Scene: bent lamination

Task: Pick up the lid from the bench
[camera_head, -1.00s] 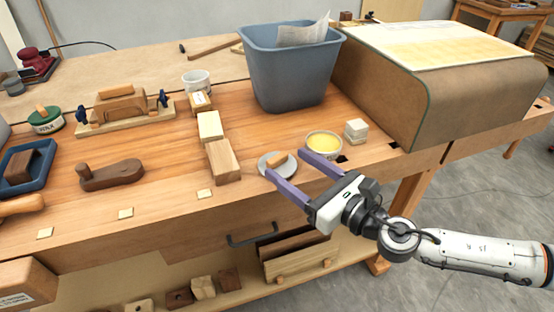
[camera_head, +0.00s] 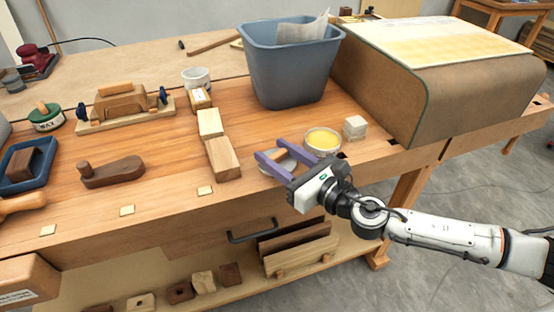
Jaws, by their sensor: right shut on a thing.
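The lid (camera_head: 289,166) is a round grey disc with a small wooden handle, near the front edge of the bench (camera_head: 180,205). My right gripper (camera_head: 274,151) reaches over it from the front right, its two purple fingers on either side of the handle. It is shut on the lid, and the fingers and gripper body hide much of it. I cannot tell whether the lid touches the bench top. A round bowl of yellow contents (camera_head: 323,140) stands just right of the fingers. My left gripper is not in view.
Pale blocks (camera_head: 355,127) stand right of the bowl. A blue-grey bin (camera_head: 290,70) stands behind, and a large curved brown form (camera_head: 440,85) at the right. Wooden blocks (camera_head: 223,158) lie to the left. Bare bench top lies between these blocks and the wooden plane (camera_head: 112,172).

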